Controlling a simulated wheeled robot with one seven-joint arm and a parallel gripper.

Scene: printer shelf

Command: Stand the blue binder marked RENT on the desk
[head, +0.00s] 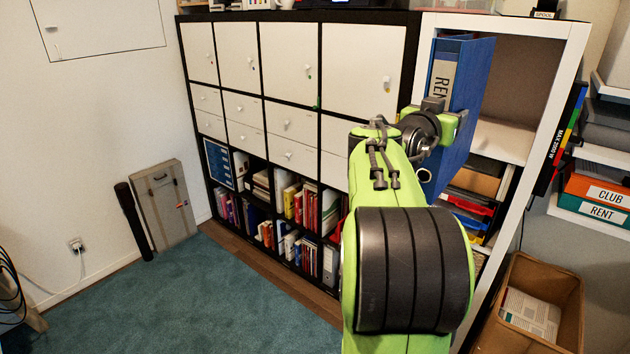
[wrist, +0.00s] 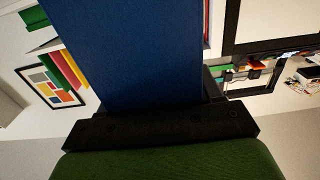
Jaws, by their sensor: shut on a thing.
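The blue binder (head: 468,85) marked RENT is upright in the head view, in front of the white shelf unit at the right. Its pale spine label faces left and is partly hidden by my gripper (head: 440,122). My gripper is shut on the binder. In the wrist view the blue binder (wrist: 130,50) fills the upper middle, right against the dark bar of my gripper (wrist: 160,128). My fingertips are mostly hidden. The desk cannot be made out in either view.
The white shelf unit (head: 572,45) stands close behind the binder. A black-framed cabinet (head: 320,60) with white doors lines the wall. Boxes marked CLUB and RENT (head: 600,200) sit at the right, above a cardboard box (head: 560,285).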

